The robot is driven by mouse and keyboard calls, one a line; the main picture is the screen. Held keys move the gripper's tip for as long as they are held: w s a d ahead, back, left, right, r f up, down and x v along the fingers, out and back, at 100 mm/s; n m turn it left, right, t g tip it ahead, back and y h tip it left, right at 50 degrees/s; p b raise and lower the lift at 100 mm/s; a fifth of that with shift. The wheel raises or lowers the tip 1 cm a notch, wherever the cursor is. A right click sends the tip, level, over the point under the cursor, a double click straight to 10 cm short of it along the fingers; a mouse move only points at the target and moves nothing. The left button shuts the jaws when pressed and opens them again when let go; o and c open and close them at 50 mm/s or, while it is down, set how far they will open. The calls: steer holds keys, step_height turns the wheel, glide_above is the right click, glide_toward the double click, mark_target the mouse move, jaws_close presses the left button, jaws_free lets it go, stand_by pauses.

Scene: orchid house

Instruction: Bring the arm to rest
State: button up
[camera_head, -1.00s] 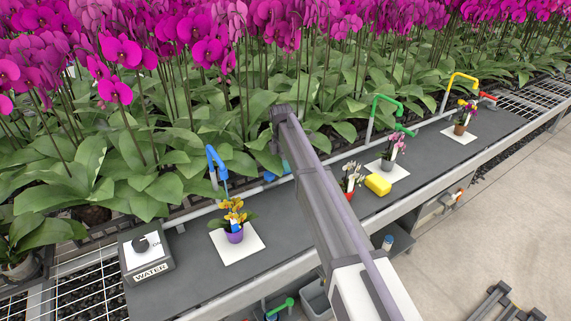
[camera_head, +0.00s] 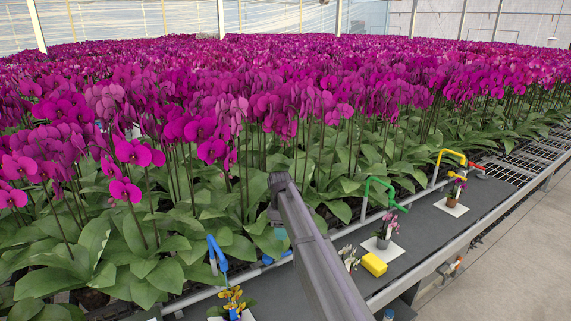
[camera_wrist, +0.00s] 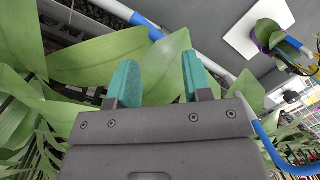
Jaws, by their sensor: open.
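My gripper (camera_wrist: 160,80) is open and empty in the wrist view, with its two teal finger pads apart. Green orchid leaves (camera_wrist: 95,60) lie close around and behind the fingers; I cannot tell whether they touch. In the head view my arm reaches from the lower right up to the edge of the orchid bed, and my gripper is mostly hidden behind the arm and leaves. Nothing is held.
A potted yellow orchid (camera_head: 234,302) stands beside a blue tap (camera_head: 216,253). On the dark bench are a yellow sponge (camera_head: 374,264), a green tap (camera_head: 381,189), a yellow tap (camera_head: 450,154) and more potted orchids. The floor (camera_head: 510,265) at right is clear.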

steer(key=s+d+m, duration=0.5)
steer(key=s+d, duration=0.1)
steer(key=s, duration=0.5)
steer(key=s+d+m+t, duration=0.1)
steer(key=s+d+m, duration=0.4)
steer(key=s, duration=0.7)
steer(key=s+d+m, duration=0.5)
steer(key=s+d, duration=0.2)
steer(key=s, duration=0.4)
steer(key=shift+s+d+y, duration=0.3)
steer(key=shift+s, duration=0.05)
